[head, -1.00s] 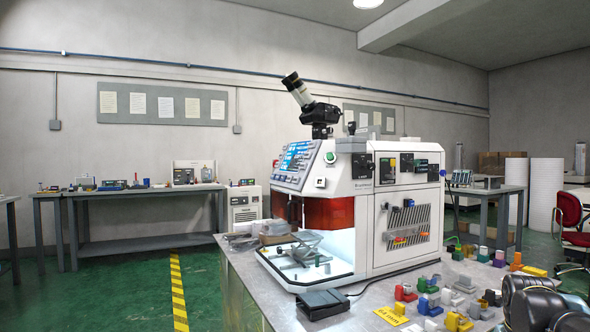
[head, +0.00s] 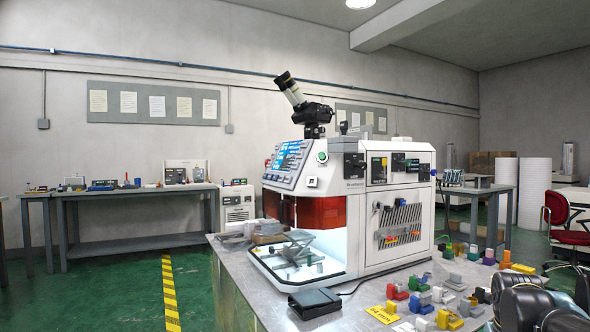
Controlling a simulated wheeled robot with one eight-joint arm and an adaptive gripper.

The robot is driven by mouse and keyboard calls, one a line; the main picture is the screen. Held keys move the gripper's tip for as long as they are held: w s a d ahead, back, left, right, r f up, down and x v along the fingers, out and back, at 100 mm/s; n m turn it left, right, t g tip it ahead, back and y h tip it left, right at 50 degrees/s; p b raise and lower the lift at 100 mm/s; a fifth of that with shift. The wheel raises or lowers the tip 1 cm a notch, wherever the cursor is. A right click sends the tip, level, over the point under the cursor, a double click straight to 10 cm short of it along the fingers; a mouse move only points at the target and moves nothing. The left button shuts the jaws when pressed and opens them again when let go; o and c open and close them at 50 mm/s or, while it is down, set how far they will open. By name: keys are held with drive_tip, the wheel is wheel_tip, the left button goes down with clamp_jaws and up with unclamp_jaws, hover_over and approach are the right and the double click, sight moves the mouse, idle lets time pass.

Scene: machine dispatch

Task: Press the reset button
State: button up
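A white machine (head: 398,166) with a microscope head on top stands on the grey workbench. On its sloped front corner are a round green button (head: 322,157) and, below it, a small square dark-and-white button (head: 312,182). A blue-lit control panel (head: 290,160) with keys is to their left. No label I can read tells which one is the reset button. Dark links of my arm show at the lower right, well apart from the machine. My gripper is not in view.
A black pedal-like box (head: 314,303) lies on the bench before the machine. Several small coloured blocks (head: 420,303) and a yellow label plate (head: 383,315) cover the right front. A red chair (head: 561,212) stands at right. Green floor at left is open.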

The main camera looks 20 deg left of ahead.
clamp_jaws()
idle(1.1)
